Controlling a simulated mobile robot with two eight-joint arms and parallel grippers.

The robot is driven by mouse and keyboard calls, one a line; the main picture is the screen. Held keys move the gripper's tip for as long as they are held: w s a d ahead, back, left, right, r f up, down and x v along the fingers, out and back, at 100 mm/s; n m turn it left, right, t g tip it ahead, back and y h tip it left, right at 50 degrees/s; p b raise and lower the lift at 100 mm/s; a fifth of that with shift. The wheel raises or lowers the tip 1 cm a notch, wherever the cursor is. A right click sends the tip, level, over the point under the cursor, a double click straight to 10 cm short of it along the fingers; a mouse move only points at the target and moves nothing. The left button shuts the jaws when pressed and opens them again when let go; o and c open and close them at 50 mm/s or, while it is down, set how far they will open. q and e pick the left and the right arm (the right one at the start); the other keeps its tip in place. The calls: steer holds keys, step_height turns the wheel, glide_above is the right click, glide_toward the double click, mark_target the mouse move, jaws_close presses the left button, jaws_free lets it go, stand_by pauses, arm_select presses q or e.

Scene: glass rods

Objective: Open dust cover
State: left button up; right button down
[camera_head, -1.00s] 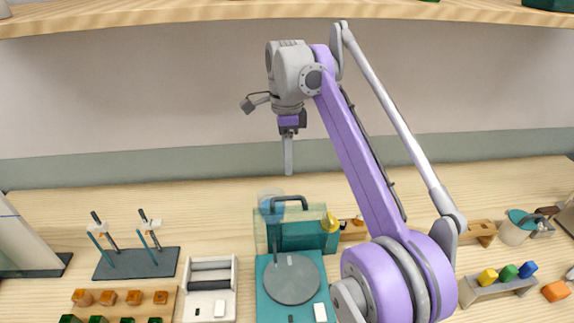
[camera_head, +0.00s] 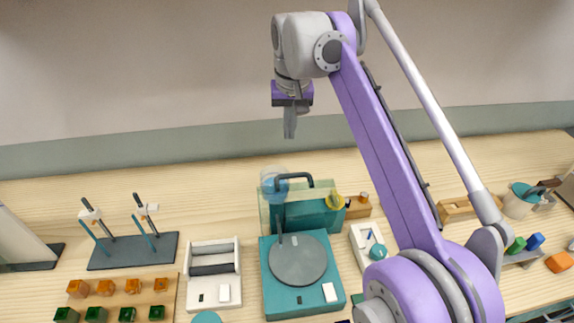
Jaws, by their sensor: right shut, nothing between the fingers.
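A teal turntable (camera_head: 268,295) with a round grey platter (camera_head: 298,258) sits on the table at the lower middle. A see-through greenish panel, which looks like its dust cover (camera_head: 264,215), stands upright along the turntable's back edge, clear of the platter. My right gripper (camera_head: 289,130) points down, shut and empty, above and behind the panel in the picture, apart from it. My left gripper is out of view.
Behind the panel are a teal box with a dark handle (camera_head: 296,176), a bluish round item and a yellow item (camera_head: 335,202). A white roller device (camera_head: 213,287) and a rod stand (camera_head: 134,251) are to the left. Coloured blocks (camera_head: 535,241) are at right.

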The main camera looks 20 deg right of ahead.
mark_target(292, 175)
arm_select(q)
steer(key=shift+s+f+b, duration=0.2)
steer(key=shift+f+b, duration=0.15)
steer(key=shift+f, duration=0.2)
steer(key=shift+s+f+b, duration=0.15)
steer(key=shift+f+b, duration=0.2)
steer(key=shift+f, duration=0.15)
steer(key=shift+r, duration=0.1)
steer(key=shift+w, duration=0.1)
arm_select(e)
step_height(292, 175, down, 9)
steer(key=s+n, duration=0.1)
steer(key=shift+s+a, duration=0.15)
steer(key=shift+s, duration=0.15)
steer(key=shift+f, duration=0.1)
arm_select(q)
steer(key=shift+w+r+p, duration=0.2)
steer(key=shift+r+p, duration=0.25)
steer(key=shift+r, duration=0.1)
arm_select(e)
steer(key=shift+s+a+r, duration=0.15)
steer(key=shift+s+a, duration=0.05)
steer(key=shift+s, duration=0.5)
steer(key=shift+s+a+r, duration=0.15)
steer(key=shift+s+a, duration=0.05)
steer(key=shift+s, duration=0.45)
steer(key=shift+w, duration=0.1)
